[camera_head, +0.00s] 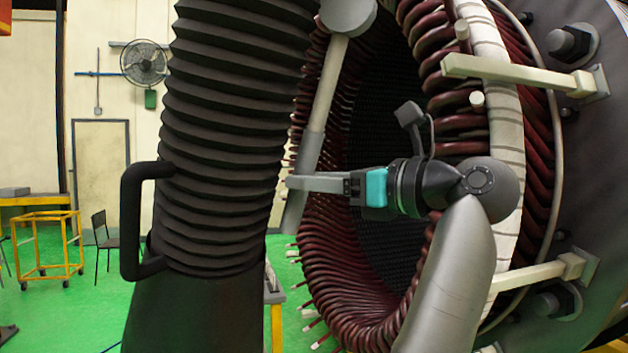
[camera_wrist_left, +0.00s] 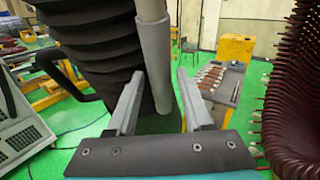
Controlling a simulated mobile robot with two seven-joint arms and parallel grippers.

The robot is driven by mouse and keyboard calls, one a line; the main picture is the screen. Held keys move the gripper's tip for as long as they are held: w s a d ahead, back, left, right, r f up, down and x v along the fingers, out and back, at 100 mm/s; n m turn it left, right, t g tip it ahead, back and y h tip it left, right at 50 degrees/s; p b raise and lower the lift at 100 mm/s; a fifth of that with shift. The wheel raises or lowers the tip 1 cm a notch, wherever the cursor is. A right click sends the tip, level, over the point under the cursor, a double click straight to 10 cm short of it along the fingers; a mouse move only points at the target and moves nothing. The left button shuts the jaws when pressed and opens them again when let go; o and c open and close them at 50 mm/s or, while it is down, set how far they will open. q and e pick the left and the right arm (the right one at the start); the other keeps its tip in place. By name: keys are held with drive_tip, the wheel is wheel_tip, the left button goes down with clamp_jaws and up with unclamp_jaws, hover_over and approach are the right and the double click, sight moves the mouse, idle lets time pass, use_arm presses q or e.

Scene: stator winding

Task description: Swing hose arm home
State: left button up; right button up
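The black corrugated hose (camera_head: 225,130) hangs down left of the stator, with a black handle (camera_head: 130,220) on its left side. A pale rod with a grey sleeve (camera_head: 311,150) hangs tilted from a grey joint at the top, right of the hose. My left gripper (camera_head: 290,184) reaches leftward across the sleeve. In the left wrist view its fingers are well apart, with the sleeve (camera_wrist_left: 160,65) between or just past the tips and a narrow gap beside it. The hose (camera_wrist_left: 95,45) is to the left there. My right gripper is out of view.
The stator's dark red windings (camera_head: 345,300) open behind my arm. Pale bars (camera_head: 515,75) stick out on the right. A bench with tools (camera_wrist_left: 215,80) stands right of the rod, a grey panel box (camera_wrist_left: 20,125) at left.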

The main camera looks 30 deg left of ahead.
use_arm(q)
clamp_jaws()
idle(1.1)
